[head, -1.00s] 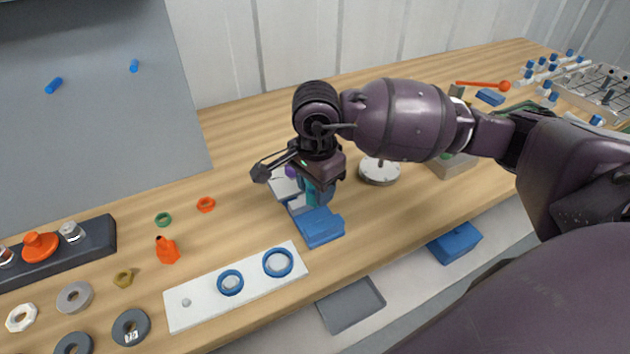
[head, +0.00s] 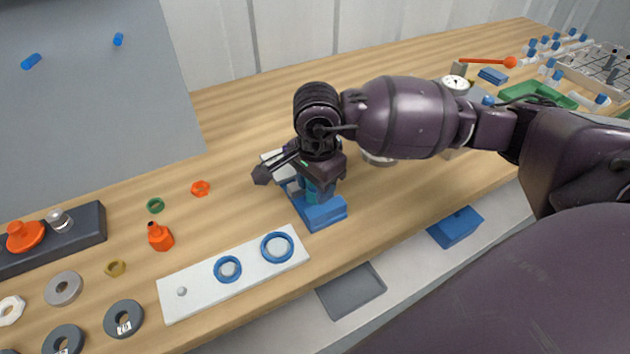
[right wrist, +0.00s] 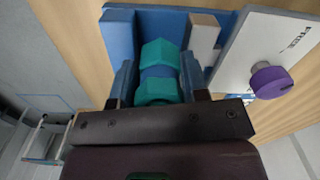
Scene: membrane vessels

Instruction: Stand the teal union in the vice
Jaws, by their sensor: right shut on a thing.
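The blue vice (head: 322,213) stands on the wooden bench, below my right gripper. In the right wrist view, its blue body (right wrist: 122,32) and a pale jaw block (right wrist: 204,36) lie beyond the fingers. The teal union (right wrist: 158,88) shows there as two teal hex nuts with a blue band between them. My right gripper (right wrist: 158,84) is shut on the union, one finger on each side, and holds it at the vice. I cannot tell whether the union's far end touches the vice floor. In the head view, the wrist mostly hides the union (head: 318,190). My left gripper is not in view.
A white plate with a purple knob (right wrist: 270,82) sits beside the vice. A white board with blue rings (head: 205,285), an orange bottle-like part (head: 159,237) and several loose rings lie to the left. A grey tray (head: 350,290) and a blue block (head: 455,228) are in front, below the bench top.

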